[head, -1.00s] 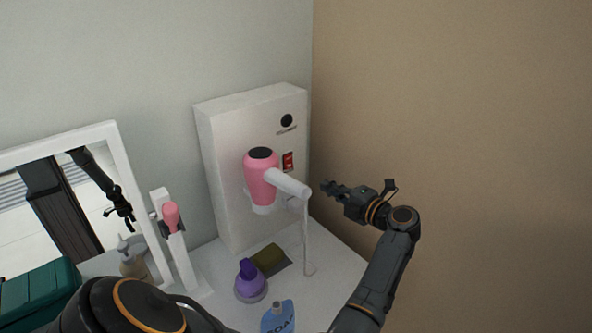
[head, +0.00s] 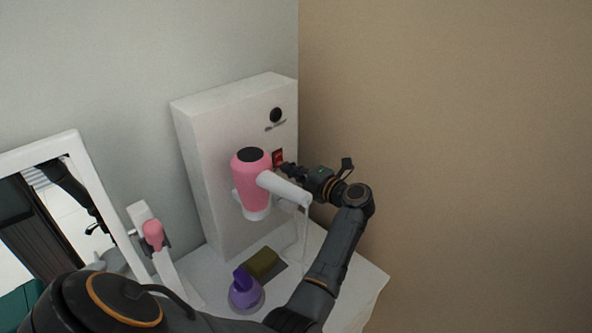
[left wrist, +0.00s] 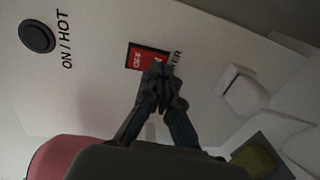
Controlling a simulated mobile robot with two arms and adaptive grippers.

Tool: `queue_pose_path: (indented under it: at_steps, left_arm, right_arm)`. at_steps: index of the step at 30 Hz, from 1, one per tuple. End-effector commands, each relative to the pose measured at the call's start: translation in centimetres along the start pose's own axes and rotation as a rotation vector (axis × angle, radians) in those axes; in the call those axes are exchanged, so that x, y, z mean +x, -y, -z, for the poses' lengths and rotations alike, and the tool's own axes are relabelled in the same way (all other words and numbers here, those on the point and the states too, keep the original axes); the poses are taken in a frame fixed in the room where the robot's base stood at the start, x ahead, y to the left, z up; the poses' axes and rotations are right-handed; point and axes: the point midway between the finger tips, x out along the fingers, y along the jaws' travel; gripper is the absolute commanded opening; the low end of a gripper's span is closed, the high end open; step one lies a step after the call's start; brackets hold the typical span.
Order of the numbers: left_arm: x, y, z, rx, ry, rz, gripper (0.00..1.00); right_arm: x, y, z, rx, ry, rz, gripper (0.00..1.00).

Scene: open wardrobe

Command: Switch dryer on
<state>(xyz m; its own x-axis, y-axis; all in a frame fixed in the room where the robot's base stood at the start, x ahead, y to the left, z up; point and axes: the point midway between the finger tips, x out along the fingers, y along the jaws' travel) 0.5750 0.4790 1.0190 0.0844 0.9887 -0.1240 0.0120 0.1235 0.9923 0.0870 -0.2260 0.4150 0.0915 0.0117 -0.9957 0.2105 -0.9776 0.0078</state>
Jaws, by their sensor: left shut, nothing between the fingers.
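The pink hair dryer (head: 250,182) hangs on the front of a white wall box (head: 205,150), its pale handle pointing right. The box carries a round black knob (head: 276,115) and a red power switch (head: 278,158). In the left wrist view the knob (left wrist: 36,37) is labelled ON / HOT, and the switch (left wrist: 148,58) shows OFF on its red face. My left gripper (head: 287,169) is shut and empty, its fingertips at the lower part of the switch. The fingertips (left wrist: 158,72) cover part of the switch and its label; whether they touch it I cannot tell. My right gripper is not in view.
A small pink item (head: 153,234) sits on a white stand beside the mirror (head: 72,150). The tan wall (head: 450,130) is close on the right.

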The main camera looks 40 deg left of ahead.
Motion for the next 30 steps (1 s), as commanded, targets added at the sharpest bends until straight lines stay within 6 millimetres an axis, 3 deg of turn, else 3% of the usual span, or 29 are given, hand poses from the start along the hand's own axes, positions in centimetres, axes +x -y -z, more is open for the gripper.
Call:
queue_pose_path:
  at_steps: [16,21,23,30]
  left_arm:
    - [0.6,0.1,0.2,-0.001,0.000,-0.001,0.00]
    - [1.2,1.0,0.2,-0.001,0.000,-0.053,0.00]
    - [1.1,0.2,0.2,-0.003,0.000,-0.048,0.00]
    - [0.9,0.3,0.2,-0.002,0.000,-0.047,0.00]
  right_arm:
    - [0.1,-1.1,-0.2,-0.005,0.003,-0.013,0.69]
    - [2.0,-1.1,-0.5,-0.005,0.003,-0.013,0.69]
    - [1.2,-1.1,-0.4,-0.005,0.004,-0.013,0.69]
    - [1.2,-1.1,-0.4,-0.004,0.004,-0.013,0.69]
